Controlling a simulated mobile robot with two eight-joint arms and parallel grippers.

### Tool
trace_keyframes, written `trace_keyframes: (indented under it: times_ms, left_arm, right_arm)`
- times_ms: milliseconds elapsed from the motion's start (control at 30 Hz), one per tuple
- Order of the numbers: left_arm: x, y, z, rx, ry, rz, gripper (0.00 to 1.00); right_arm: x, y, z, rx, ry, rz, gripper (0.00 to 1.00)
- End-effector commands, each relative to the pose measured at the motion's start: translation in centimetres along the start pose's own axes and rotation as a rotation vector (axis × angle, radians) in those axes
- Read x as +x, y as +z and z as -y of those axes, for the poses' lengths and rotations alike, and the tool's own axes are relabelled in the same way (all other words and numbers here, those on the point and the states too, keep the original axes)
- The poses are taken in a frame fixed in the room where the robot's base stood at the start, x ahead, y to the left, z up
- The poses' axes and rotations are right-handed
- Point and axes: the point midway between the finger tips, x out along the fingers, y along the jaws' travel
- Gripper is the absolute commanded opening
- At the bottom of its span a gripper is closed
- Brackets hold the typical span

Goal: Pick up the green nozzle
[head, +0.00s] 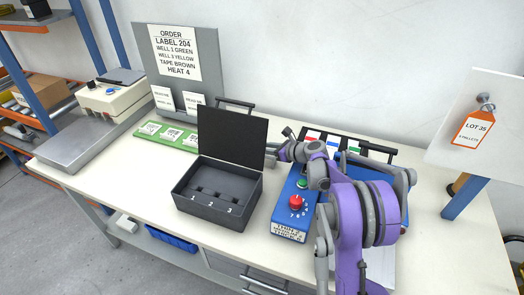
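I cannot make out a green nozzle in the head view; my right arm and the case's raised lid hide part of the table's back. A rack (312,134) with red, blue and green labels stands at the back, partly behind my arm. My purple and grey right arm reaches in from the lower right. Its gripper (272,154) is at the right edge of the raised black lid, left of the rack. The fingers are small and partly hidden, so I cannot tell whether they are open or hold anything. My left gripper is not in view.
An open black case (209,211) with numbered wells stands mid-table. A blue control box (289,226) with a red knob is right of it. A green board (167,136), an order sign (176,52) and a beige machine (110,93) are to the left. The table's front left is clear.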

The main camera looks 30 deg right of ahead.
Motion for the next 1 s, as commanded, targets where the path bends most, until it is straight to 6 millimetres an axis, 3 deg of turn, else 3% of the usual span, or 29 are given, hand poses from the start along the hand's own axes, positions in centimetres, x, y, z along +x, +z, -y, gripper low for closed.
trace_keyframes:
  times_ms: [33,133,533,1000]
  left_arm:
    - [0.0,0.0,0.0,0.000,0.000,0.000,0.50]
    - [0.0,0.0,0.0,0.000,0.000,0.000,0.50]
    - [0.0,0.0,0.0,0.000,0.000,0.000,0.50]
    - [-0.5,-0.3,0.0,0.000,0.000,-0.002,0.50]
  right_arm:
    - [0.0,0.0,0.0,0.000,0.000,0.000,0.15]
    - [0.0,0.0,0.0,0.000,0.000,0.000,0.00]
    - [-0.2,0.4,0.0,0.000,0.000,0.000,0.00]
    - [-3.4,8.0,0.0,0.000,0.000,0.000,0.00]
